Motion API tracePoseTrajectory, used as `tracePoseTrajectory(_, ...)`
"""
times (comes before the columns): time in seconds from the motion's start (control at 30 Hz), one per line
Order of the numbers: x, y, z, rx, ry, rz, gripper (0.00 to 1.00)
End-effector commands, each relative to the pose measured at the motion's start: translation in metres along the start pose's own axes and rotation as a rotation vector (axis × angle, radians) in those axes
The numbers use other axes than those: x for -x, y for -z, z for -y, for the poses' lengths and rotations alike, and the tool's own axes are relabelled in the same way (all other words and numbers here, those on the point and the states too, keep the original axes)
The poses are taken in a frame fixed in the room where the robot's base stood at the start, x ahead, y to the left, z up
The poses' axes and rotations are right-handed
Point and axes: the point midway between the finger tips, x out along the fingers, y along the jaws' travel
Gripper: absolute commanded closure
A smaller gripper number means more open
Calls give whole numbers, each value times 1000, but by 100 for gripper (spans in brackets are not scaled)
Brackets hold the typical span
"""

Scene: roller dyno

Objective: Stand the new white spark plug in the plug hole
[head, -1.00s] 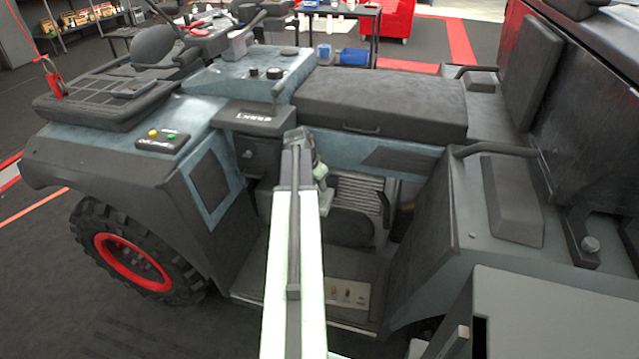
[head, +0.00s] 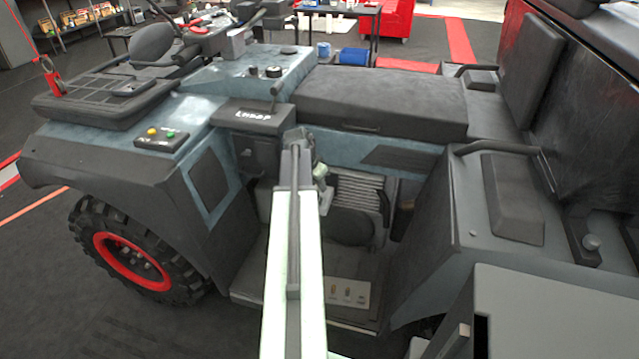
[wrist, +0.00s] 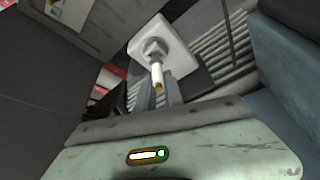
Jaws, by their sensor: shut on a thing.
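In the wrist view the white spark plug (wrist: 157,71) shows its white body, a brass-coloured tip towards the camera and a grey hex collar. My gripper (wrist: 160,84) is shut on it, with a grey finger on each side. The collar lies over a pale square block (wrist: 176,47); I cannot tell whether they touch. The plug's threads and any hole beneath are hidden. In the head view my gripper (head: 321,176) is down in the engine bay, in front of the finned engine (head: 358,190), largely behind my arm; the plug is not clear there.
A pale tray (head: 347,292) with several small pieces lies on the bay floor. The seat (head: 380,98) is above the bay, a dark side panel (head: 425,240) at its right, and a black box (head: 255,150) at its upper left. Room around my gripper is tight.

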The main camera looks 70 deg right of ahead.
Motion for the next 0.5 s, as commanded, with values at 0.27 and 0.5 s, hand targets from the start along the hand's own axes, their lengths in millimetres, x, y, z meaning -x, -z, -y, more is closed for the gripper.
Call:
tracePoseTrajectory(0.27,-6,-2,0,0,0,0,100)
tracePoseTrajectory(0.5,-5,-2,0,0,0,0,100)
